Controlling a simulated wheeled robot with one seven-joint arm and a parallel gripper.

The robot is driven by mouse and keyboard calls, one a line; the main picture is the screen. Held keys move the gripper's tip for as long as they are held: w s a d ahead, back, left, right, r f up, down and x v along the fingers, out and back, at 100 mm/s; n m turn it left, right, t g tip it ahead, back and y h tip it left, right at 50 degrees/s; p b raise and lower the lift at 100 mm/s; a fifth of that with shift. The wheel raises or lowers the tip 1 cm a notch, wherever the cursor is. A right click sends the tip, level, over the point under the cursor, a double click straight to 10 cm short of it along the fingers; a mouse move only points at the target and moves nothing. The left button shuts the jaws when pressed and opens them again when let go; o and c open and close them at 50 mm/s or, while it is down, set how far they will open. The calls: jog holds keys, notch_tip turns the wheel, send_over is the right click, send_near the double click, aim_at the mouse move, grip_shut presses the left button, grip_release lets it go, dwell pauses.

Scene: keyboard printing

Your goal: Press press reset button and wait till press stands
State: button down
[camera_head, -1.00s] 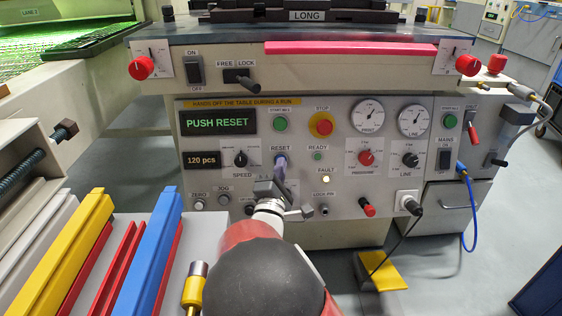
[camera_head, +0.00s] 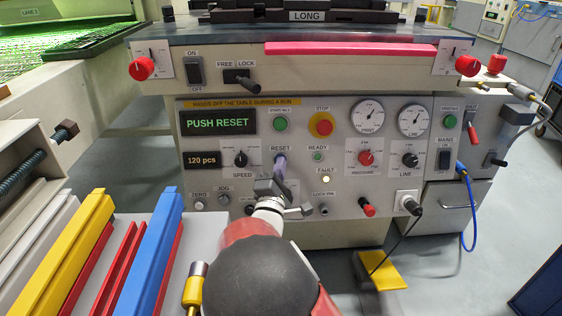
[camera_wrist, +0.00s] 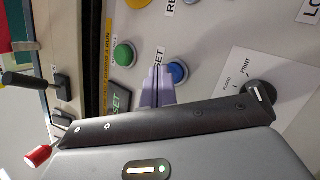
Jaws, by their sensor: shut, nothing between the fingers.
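The press panel (camera_head: 340,200) faces me, and its display (camera_head: 218,122) reads PUSH RESET. The blue reset button (camera_wrist: 177,72) shows in the wrist view beside the RESET label, partly covered by my fingers. In the head view my gripper hides it. My gripper (camera_head: 280,158) is shut and empty, its pale purple fingers pointing at the panel just under the RESET label. In the wrist view the fingertips (camera_wrist: 159,70) overlap the button's edge; I cannot tell whether they touch it.
A green start button (camera_head: 280,124) and a red stop button (camera_head: 320,124) sit above the gripper. Knobs and gauges lie to the right. A yellow pedal (camera_head: 382,270) is on the floor. Yellow and blue bars (camera_head: 146,255) stand at the left.

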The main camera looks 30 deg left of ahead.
jog(key=shift+w+a+f, duration=0.1)
jog(key=shift+w+a, duration=0.05)
jog(key=shift+w, duration=0.15)
dwell(0.4)
jog(key=shift+s+d+r+p, duration=0.25)
jog(key=shift+s+d+p, duration=0.25)
jog(key=shift+s, duration=0.25)
jog(key=shift+s+d+r+p, duration=0.25)
jog(key=shift+s+d+p, duration=0.15)
jog(key=shift+s, duration=0.3)
jog(key=shift+s+d+r+p, duration=0.25)
jog(key=shift+s+d+p, duration=0.15)
jog(key=shift+s, duration=0.25)
jog(key=shift+s+d+r+p, duration=0.3)
jog(key=shift+s+p, duration=0.1)
jog(key=shift+s, duration=0.3)
